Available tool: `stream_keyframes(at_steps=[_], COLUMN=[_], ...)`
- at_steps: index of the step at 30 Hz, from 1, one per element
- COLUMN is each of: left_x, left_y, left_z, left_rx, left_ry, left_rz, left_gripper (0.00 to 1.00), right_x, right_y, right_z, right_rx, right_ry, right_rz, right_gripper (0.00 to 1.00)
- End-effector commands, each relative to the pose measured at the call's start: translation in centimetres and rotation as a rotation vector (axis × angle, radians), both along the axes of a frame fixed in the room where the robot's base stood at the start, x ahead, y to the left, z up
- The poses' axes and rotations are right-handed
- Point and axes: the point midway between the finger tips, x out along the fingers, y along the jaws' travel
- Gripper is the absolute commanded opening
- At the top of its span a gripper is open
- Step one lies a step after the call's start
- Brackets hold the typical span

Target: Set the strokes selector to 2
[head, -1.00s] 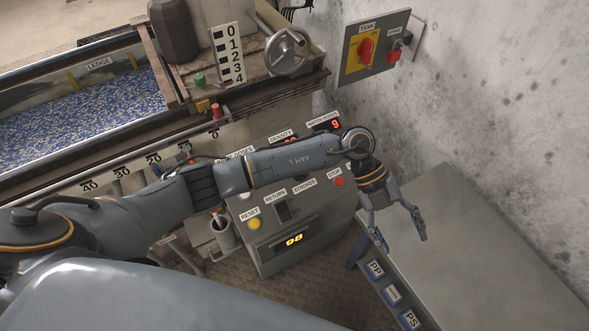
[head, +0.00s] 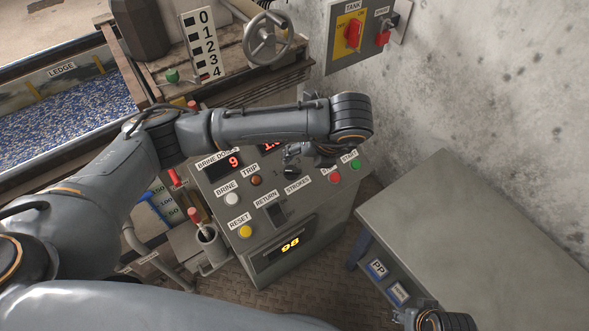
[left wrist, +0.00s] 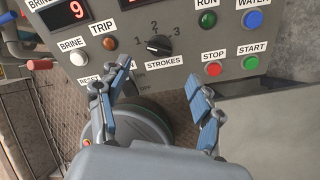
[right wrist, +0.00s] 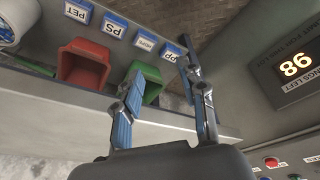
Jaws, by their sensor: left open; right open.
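The strokes selector is a small black knob (left wrist: 158,45) on the grey control panel (head: 320,205), above the STROKES label (left wrist: 165,62). The numbers 1, 2 and 3 stand around it in the left wrist view. Its grip bar lies nearly level there, and which number it points at is hard to tell. My left gripper (left wrist: 163,82) is open and empty, its fingers apart below the knob in that view and not touching it. In the head view my left arm partly hides the gripper and upper panel. My right gripper (right wrist: 163,75) is open and empty.
Brine (left wrist: 74,44), trip (left wrist: 109,43), run (left wrist: 208,19), stop (left wrist: 213,68) and start (left wrist: 250,62) buttons surround the knob. A grey bench (head: 470,230) stands right of the panel. Red (right wrist: 84,62) and green (right wrist: 149,80) bins show in the right wrist view.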

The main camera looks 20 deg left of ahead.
Motion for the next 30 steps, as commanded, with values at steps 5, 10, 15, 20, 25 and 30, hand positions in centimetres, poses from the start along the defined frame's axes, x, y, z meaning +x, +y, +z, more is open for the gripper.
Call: stream_keyframes(at_steps=[5,10,15,20,25,30], left_x=[0.5,1.0,1.8,2.2,2.4,2.4], left_y=[0.8,1.7,2.7,3.2,3.4,3.4], left_z=[-2.2,-4.3,-6.9,-8.1,-8.5,-8.5], left_rx=[0.0,0.001,0.002,0.001,0.0,0.0], left_ry=[0.003,0.004,0.003,0.002,0.001,0.001], left_rz=[0.003,0.002,0.002,0.001,-0.001,-0.001], left_gripper=[0.66,0.66,0.66,0.66,0.66,0.66], right_x=[-0.4,-1.1,-1.6,-1.6,-1.6,-1.6], right_y=[-0.1,-0.2,-0.3,-0.3,-0.3,-0.3], right_z=[3.1,6.0,7.3,7.1,7.1,7.1], right_rx=[0.001,0.001,0.001,0.001,0.001,0.001], right_ry=[-0.02,-0.035,-0.039,-0.039,-0.039,-0.039], right_rz=[-0.002,-0.004,-0.005,-0.005,-0.005,-0.005], right_gripper=[0.41,0.41,0.41,0.41,0.41,0.41])
